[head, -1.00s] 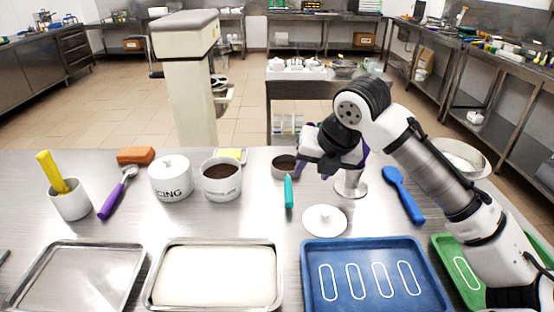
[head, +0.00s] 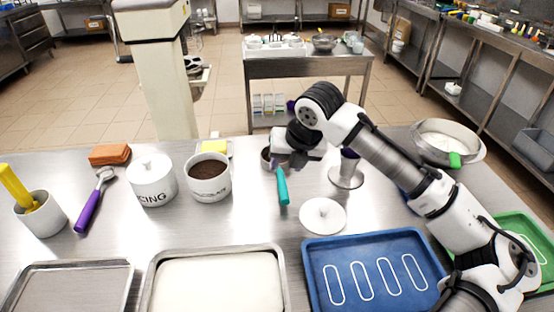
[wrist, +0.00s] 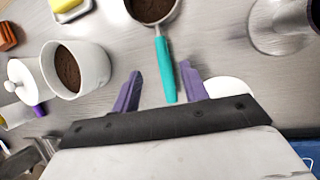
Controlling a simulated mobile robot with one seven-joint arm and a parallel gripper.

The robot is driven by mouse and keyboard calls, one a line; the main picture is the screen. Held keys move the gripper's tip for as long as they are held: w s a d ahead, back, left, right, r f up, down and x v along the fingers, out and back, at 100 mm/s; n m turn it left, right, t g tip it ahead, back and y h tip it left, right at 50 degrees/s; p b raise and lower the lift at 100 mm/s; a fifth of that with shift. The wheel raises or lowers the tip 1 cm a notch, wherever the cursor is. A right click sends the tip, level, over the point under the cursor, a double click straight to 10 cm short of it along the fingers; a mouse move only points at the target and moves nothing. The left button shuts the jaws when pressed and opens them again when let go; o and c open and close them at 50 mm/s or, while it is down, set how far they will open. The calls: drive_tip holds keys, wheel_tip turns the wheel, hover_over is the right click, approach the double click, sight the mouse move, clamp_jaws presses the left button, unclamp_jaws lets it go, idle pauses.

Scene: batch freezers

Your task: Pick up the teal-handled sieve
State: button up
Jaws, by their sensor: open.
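The teal-handled sieve (head: 282,187) lies on the steel table, handle toward the front, right of the chocolate pot. In the wrist view its teal handle (wrist: 165,68) runs down between my two purple fingers, and its round bowl at the top holds dark brown powder. My gripper (wrist: 165,88) is open, with a finger to each side of the handle and gaps on both sides. In the head view my gripper (head: 289,163) is over the sieve and hides part of its bowl. I cannot tell the fingers' height above the table.
The chocolate pot (head: 209,179) and icing pot (head: 153,182) stand to the left. A white round lid (head: 323,216) lies right of the handle's end, and a metal-based stand (head: 346,178) is to the right. Trays line the front, including a blue one (head: 318,252).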

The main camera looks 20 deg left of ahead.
sight(282, 177)
drive_tip(key=shift+d+p+x, duration=0.15)
drive_tip(key=shift+p+x, duration=0.35)
drive_tip(key=shift+x, duration=1.15)
drive_tip(key=shift+d+p+x, duration=0.15)
drive_tip(key=shift+p+x, duration=0.3)
drive_tip(key=shift+x, duration=1.2)
drive_tip(key=shift+s+f, duration=0.1)
drive_tip(key=shift+s, duration=0.1)
clamp_jaws()
